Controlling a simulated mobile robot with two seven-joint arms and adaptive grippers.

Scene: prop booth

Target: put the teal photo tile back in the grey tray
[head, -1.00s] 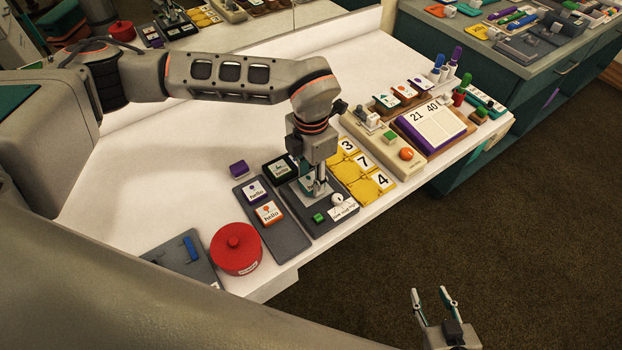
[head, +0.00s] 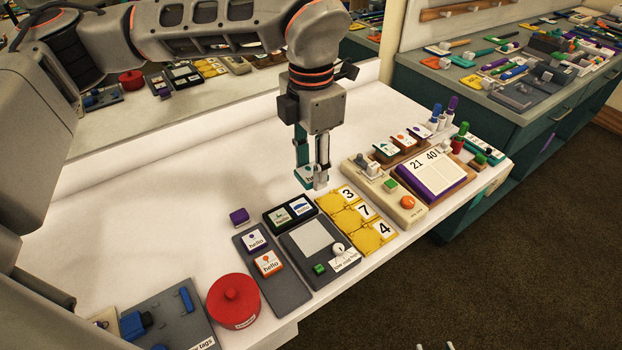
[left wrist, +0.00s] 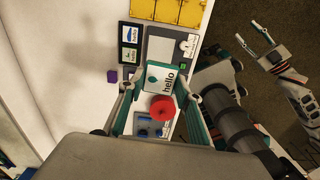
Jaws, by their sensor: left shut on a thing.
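My left gripper (head: 312,183) is shut on the teal photo tile (head: 306,177), raised above the table behind the yellow number cards. In the left wrist view the tile (left wrist: 160,78) shows a white face with "hello" and a teal picture between the fingers. The long dark grey tray (head: 286,296) lies nearer the front left. It holds a purple-edged tile (head: 255,240) and an orange-edged tile (head: 267,263), with bare surface at its near end. My right gripper (left wrist: 254,40) is open and empty over the floor in the left wrist view; only its tips show in the head view.
A dark board with a light square pad (head: 312,238), white knob and green button lies right of the tray. A black two-tile holder (head: 289,212) and purple block (head: 239,216) are behind. A red lidded pot (head: 233,301) stands left.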

